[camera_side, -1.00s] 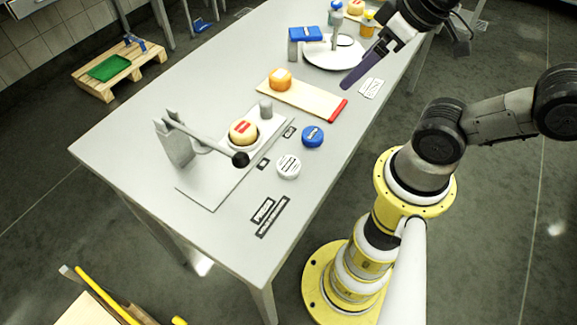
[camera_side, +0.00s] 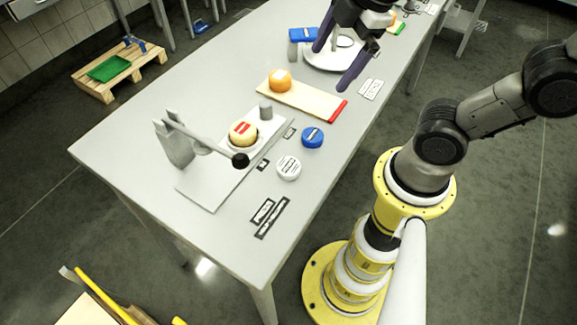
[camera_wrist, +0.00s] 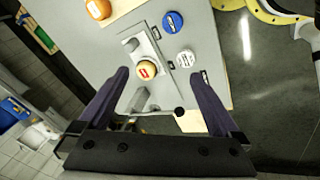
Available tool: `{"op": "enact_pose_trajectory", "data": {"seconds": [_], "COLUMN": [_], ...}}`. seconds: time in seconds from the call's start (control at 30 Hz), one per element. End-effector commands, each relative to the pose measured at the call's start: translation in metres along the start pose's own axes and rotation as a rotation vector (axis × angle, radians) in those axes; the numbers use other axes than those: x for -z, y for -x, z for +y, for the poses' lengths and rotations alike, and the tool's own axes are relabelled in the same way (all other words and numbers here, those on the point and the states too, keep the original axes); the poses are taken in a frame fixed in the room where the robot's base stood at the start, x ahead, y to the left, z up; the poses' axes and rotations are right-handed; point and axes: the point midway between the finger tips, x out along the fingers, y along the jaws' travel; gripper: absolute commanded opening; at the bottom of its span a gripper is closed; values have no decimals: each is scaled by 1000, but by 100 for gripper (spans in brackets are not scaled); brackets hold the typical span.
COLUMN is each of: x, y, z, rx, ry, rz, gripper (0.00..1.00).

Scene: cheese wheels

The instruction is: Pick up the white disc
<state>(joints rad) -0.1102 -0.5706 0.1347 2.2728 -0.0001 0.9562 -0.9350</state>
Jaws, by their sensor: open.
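The white disc (camera_side: 289,168) lies flat on the grey table, with dark print on its top. It is near the table's right edge, just in front of a blue disc (camera_side: 312,137). In the wrist view the white disc (camera_wrist: 185,59) shows between the open fingers, toward the right one and well beyond their tips. My gripper (camera_side: 335,66) is open and empty. It is above the far part of the table, away from the disc. Its two dark purple fingers also frame the wrist view (camera_wrist: 163,90).
A press with a lever ending in a black knob (camera_side: 240,160) stands left of the disc, with a red-marked cheese (camera_side: 243,133) on it. A cutting board (camera_side: 300,99) holds an orange cheese (camera_side: 280,80). The table's front end (camera_side: 215,235) is mostly clear.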

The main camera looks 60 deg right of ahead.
Motion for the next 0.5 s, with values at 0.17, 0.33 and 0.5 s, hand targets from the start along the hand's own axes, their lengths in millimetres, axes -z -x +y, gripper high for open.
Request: {"op": "enact_pose_trajectory", "data": {"seconds": [0.17,0.33,0.5], "x": [48,74,78], "y": [-44,-78,-91], "z": [-3,-22,-36], "rx": [191,309,349], "ry": [509,676,719], "rz": [-49,-83,-100], "gripper": [99,99,99]}}
